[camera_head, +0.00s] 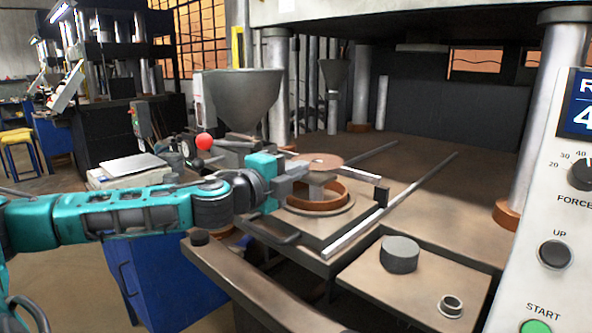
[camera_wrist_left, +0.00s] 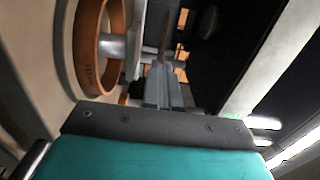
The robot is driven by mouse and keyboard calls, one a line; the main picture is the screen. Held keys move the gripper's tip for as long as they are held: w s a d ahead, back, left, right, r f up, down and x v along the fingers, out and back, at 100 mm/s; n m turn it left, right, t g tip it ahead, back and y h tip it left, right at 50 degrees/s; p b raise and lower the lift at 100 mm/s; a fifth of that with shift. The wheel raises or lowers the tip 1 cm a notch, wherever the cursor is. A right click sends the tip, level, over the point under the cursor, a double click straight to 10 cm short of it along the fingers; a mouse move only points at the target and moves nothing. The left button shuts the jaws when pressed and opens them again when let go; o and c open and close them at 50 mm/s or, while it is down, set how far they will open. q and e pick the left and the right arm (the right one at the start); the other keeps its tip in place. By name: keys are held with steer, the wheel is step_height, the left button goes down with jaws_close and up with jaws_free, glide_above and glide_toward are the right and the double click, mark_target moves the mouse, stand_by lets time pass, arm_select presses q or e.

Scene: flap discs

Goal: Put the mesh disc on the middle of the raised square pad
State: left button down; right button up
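My left gripper (camera_head: 300,169) reaches in from the left, its fingers closed on the near edge of a thin brownish disc (camera_head: 320,160), which I take for the mesh disc. The disc is held roughly level above a grey post inside an orange ring (camera_head: 312,205). In the left wrist view the fingers (camera_wrist_left: 165,85) run up to the disc (camera_wrist_left: 168,36), seen edge-on. A pale plate on a post, apparently the raised pad (camera_wrist_left: 136,42), stands beside it with a small gap between. The disc hides most of the pad's top in the head view. My right gripper is not in view.
The ring stands on a square base with a handle. Two metal rails (camera_head: 385,210) run beside it into the press. A grey cylinder (camera_head: 400,254) and a small metal ring (camera_head: 451,305) sit on the front shelf. A funnel (camera_head: 240,98) and red knob (camera_head: 204,141) are behind my arm.

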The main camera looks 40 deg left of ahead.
arm_select(q)
steer(key=shift+f, duration=0.15)
steer(key=shift+f+b, duration=0.65)
steer(key=shift+b, duration=0.1)
steer(key=shift+f+b, duration=0.65)
stand_by(1.1)
stand_by(0.7)
steer(key=c, duration=1.5)
jaws_free()
steer(key=shift+c, duration=0.2)
